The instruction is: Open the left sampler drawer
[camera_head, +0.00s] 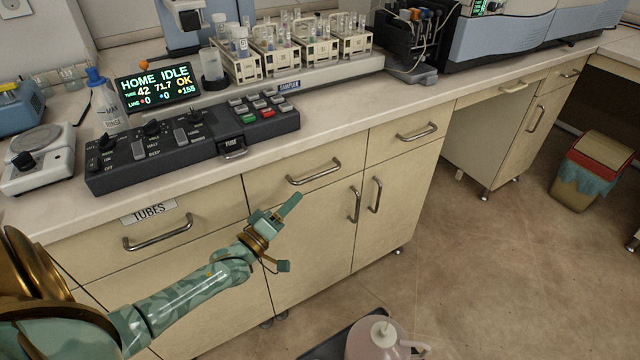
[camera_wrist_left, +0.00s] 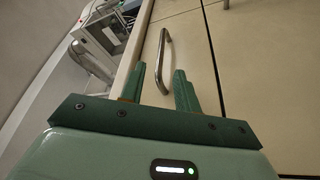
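The cream drawer front (camera_head: 275,181) in the middle of the bench, below the label reading SAMPLER, is shut. Its curved metal bar handle (camera_head: 314,172) is clear in the head view. My left gripper (camera_head: 287,236) is open and empty, in front of the cabinet, below and left of that handle in the picture. In the left wrist view, my gripper's two green fingers (camera_wrist_left: 160,82) stand apart, and a metal handle (camera_wrist_left: 167,50) shows between and beyond their tips; contact is not visible. My right gripper is in neither view.
The TUBES drawer (camera_head: 157,232) at left and another drawer (camera_head: 405,139) at right are shut. A control box (camera_head: 150,152) and tube racks (camera_head: 262,62) stand on the counter.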

